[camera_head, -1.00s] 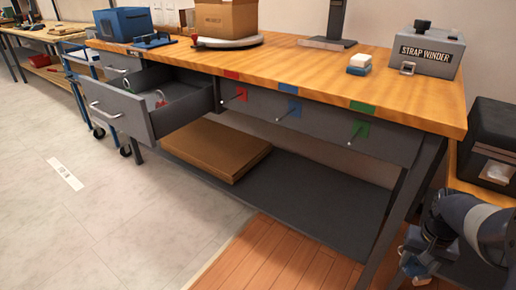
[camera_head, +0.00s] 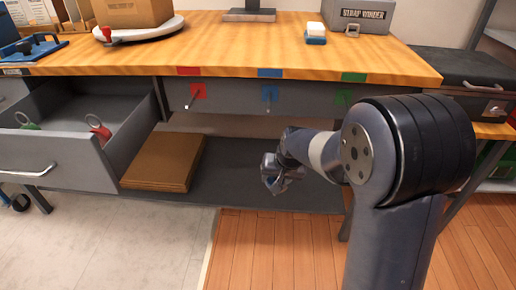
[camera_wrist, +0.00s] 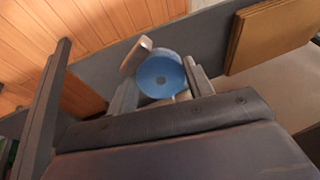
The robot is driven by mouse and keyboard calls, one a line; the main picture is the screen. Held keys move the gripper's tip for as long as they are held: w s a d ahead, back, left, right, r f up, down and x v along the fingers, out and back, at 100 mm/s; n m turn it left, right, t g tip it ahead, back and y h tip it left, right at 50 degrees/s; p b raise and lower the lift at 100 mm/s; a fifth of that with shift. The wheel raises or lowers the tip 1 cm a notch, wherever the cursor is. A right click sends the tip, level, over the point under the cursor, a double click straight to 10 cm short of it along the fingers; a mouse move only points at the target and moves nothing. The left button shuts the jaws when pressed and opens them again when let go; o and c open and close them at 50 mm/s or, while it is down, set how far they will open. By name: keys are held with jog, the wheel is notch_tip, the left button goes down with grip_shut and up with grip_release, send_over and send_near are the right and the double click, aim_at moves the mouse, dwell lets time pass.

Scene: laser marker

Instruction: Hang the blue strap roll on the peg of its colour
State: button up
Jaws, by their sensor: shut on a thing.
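In the head view my gripper (camera_head: 273,180) is in front of the bench, lower than the pegs; the roll is hard to make out there. The blue peg (camera_head: 269,97) sticks out of a blue square on the bench's front panel, under a blue label (camera_head: 269,73). My gripper is below it and apart from it.
A red peg (camera_head: 190,101) is to the left and a green patch (camera_head: 344,96) to the right, partly behind my arm. An open drawer (camera_head: 60,150) at left holds a red roll (camera_head: 99,130) and a green roll (camera_head: 27,122). A cardboard sheet (camera_head: 165,162) lies on the lower shelf.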

jog(key=a+r+m+t+y, duration=0.1)
jog(key=a+r+t, duration=0.3)
jog(key=a+r, duration=0.15)
jog(key=s+d+r+m+t+h+p, duration=0.2)
jog(key=s+r+m+t+h, duration=0.2)
jog(key=s+r+m+t, duration=0.5)
jog(key=w+n+t+b, duration=0.1)
jog(key=w+n+b, duration=0.1)
jog(key=w, duration=0.9)
jog(key=shift+d+r+n, duration=0.2)
jog(key=shift+r+n, duration=0.25)
jog(key=shift+n, duration=0.25)
dwell(0.3)
dwell(0.6)
jog(key=o, duration=1.2)
